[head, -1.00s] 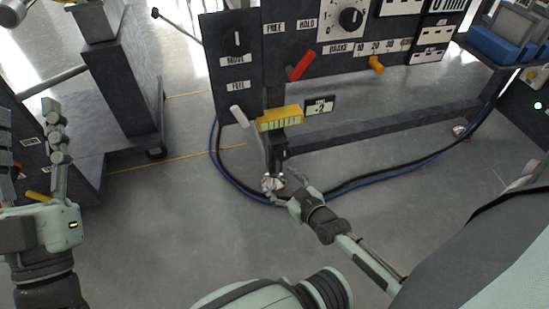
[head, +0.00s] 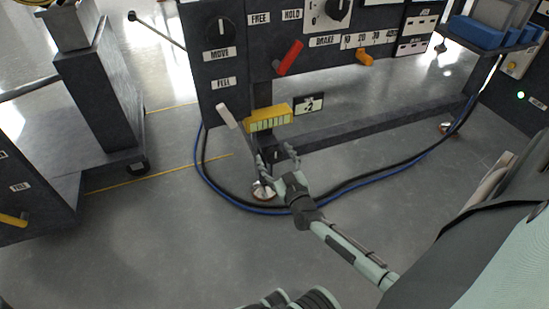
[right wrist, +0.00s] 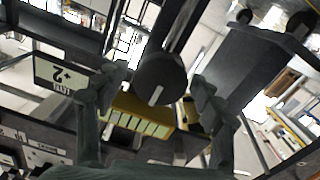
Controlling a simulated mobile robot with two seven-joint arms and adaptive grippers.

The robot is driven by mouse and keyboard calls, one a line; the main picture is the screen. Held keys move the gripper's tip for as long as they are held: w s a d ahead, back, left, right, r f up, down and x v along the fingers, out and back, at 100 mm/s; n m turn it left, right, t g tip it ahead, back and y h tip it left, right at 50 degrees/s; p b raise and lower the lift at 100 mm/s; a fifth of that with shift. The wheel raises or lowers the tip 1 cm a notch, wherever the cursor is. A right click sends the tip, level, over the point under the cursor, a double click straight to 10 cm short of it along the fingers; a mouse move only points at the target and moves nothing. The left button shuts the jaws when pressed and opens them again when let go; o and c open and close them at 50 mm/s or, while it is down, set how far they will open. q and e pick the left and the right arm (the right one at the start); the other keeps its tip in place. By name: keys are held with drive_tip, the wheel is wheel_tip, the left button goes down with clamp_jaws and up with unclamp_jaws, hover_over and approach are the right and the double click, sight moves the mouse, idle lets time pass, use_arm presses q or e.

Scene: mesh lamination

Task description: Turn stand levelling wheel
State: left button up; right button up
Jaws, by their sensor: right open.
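The stand's lower leg ends in a round metal foot (head: 263,191) on the floor. A dark round wheel (right wrist: 160,80) with a white mark shows in the right wrist view, between and beyond the fingers. In the head view it is mostly hidden by the hand. My right gripper (head: 278,155) is open, with its fingers pointing up at the leg just below the yellow level box (head: 269,118). It also shows in the right wrist view (right wrist: 158,98), one finger on each side of the wheel; contact cannot be told. My left gripper is out of view.
A small plate with a 2 (head: 309,104) is beside the level box. Black and blue cables (head: 365,186) loop across the floor. A dark cart (head: 100,90) stands at left.

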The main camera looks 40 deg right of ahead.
drive_tip(key=shift+w, duration=0.1)
drive_tip(key=c, duration=1.2)
